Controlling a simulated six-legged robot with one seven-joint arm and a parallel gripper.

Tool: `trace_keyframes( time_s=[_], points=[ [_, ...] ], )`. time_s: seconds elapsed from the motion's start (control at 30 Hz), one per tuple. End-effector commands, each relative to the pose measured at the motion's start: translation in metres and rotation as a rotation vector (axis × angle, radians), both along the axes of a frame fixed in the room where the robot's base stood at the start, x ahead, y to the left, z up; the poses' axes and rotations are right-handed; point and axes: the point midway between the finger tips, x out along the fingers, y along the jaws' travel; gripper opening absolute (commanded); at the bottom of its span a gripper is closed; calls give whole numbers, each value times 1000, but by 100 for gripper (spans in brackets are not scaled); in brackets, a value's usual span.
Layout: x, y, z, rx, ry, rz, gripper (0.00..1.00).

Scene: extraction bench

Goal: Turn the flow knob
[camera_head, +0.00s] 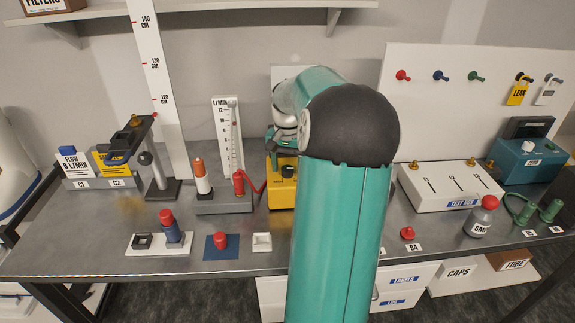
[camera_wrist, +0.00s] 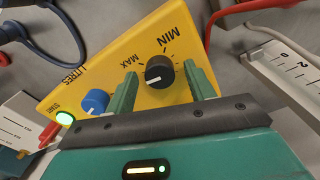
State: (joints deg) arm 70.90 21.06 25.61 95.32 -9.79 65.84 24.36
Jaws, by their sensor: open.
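The yellow pump box (camera_wrist: 110,62) fills much of the wrist view; it also shows in the head view (camera_head: 282,194), partly hidden behind my arm. A black knob (camera_wrist: 159,72) with a white pointer line sits on its face, between the MIN and MAX marks. The pointer line lies to the lower left, on the MAX side. My gripper (camera_wrist: 160,70) is open, with one green finger on each side of the black knob. Small gaps show, so it does not appear clamped.
A blue knob (camera_wrist: 95,101) marked LITRES and a lit green START button (camera_wrist: 65,119) sit left of my left finger. A red tube (camera_wrist: 250,7) runs nearby. A flow column (camera_head: 228,140) stands left of the box, a white test bar (camera_head: 450,187) right.

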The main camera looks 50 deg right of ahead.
Motion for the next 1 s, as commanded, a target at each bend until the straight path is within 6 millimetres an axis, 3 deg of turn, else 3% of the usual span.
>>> trace_keyframes(
  time_s=[0.13,0.37,0.4,0.73,1.0],
  points=[
    [0,0,0,0,0,0,54],
    [0,0,0,0,0,0,11],
    [0,0,0,0,0,0,9],
    [0,0,1,-1,1,51,9],
    [0,0,1,-1,0,209,9]
  ],
)
